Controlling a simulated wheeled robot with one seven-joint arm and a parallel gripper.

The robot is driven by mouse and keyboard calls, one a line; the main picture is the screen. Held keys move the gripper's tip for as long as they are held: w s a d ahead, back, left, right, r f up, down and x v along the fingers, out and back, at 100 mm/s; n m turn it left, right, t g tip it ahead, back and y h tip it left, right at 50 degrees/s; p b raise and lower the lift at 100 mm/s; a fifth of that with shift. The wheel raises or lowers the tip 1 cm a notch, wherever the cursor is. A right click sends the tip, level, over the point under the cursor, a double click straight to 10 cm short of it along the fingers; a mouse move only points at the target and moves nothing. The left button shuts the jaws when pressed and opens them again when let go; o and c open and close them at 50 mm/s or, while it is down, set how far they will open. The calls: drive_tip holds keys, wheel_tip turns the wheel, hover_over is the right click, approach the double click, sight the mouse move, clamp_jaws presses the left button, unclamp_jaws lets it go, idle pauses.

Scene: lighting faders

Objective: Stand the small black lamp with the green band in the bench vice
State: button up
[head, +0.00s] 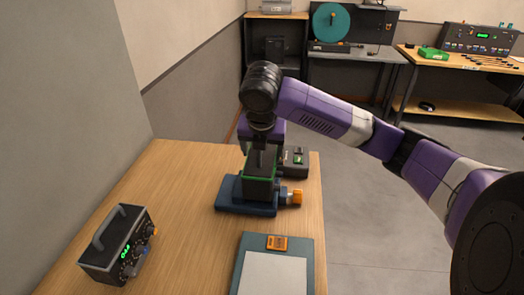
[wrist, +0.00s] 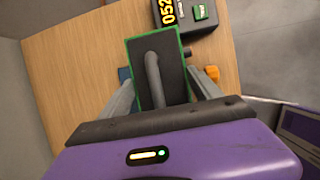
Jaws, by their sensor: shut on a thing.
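The small black lamp with the green band (head: 259,187) is upright at the blue bench vice (head: 232,205). My gripper (head: 260,152) is above the vice and shut on the lamp. In the wrist view the lamp's dark top (wrist: 141,72), with its green edge and grey handle, lies between my two fingers (wrist: 163,95). The vice has an orange handle end (head: 297,197) on its right, also visible in the wrist view (wrist: 212,73). The lamp hides much of the vice jaws. I cannot tell whether its base touches the vice.
A black box with a display (head: 294,162) stands close behind the vice. A grey-blue board with a pale sheet (head: 272,272) and orange item (head: 277,243) lies in front. The wooden table (head: 180,190) is clear left of the vice.

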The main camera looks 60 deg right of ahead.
drive_tip(key=shift+f+b, duration=0.55)
drive_tip(key=shift+f, duration=0.1)
idle(0.7)
drive_tip(key=o, duration=2)
drive_tip(key=shift+c, duration=0.2)
drive_tip(key=shift+o, duration=0.8)
drive_tip(key=shift+f, duration=0.15)
drive_tip(key=shift+r+p, duration=3)
drive_tip(key=shift+r, duration=1.1)
